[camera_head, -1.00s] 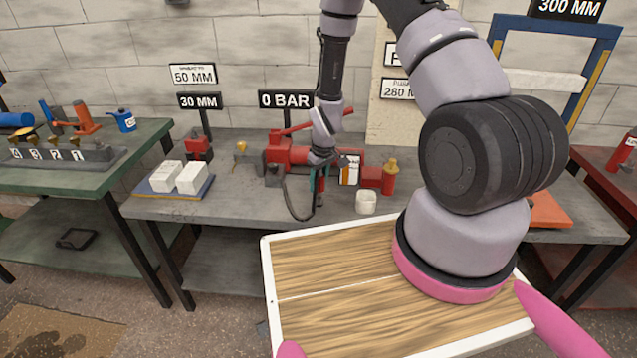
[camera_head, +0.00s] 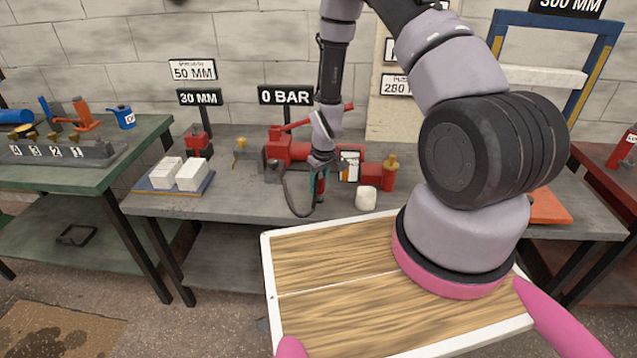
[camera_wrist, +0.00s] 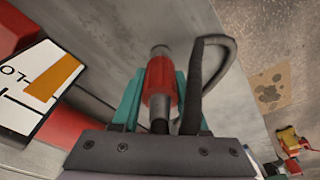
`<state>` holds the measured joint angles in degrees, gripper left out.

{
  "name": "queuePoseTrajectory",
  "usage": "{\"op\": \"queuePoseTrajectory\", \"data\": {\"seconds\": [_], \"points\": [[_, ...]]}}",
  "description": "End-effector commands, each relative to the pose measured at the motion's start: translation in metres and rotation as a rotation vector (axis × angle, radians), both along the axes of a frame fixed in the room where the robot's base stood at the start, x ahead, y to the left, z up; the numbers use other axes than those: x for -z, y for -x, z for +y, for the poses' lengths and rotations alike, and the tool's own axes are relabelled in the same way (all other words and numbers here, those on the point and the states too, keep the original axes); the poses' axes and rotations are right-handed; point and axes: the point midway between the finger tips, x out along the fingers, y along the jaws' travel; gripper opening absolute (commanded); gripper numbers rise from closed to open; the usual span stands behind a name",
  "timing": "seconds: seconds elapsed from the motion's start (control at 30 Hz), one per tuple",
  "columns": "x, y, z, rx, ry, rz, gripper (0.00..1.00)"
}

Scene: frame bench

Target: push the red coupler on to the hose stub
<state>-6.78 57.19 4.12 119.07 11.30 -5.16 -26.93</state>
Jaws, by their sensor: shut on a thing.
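The red coupler (camera_wrist: 160,82) is between the teal fingers of my gripper (camera_wrist: 152,98) in the wrist view. My gripper is shut on it. The black hose (camera_wrist: 209,80) loops beside the coupler on the right. In the head view my gripper (camera_head: 318,183) is low over the bench front, beside the red pump (camera_head: 284,150), and the hose (camera_head: 289,199) hangs close to it.
A white cup (camera_head: 365,199) and a red cylinder with a brass top (camera_head: 390,177) stand right of my gripper. White blocks (camera_head: 192,175) lie on a blue-edged tray at the left. The grey bench (camera_head: 235,203) is clear between them and the hose.

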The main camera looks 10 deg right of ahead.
Motion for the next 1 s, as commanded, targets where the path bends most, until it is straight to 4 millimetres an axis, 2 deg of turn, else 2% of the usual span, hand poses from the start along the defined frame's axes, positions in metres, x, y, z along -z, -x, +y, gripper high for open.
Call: {"op": "queuePoseTrajectory", "data": {"seconds": [0.73,0.77,0.8,0.83,1.0], "points": [[0.019,0.0,0.0,-0.001,0.0,0.0,0.0],[0.018,0.0,0.0,-0.001,0.0,0.0,0.55],[0.018,0.0,0.0,-0.001,0.0,0.0,0.7],[0.018,0.0,0.0,-0.001,0.0,0.0,0.78],[0.018,0.0,0.0,0.0,0.0,0.0,0.78]]}}
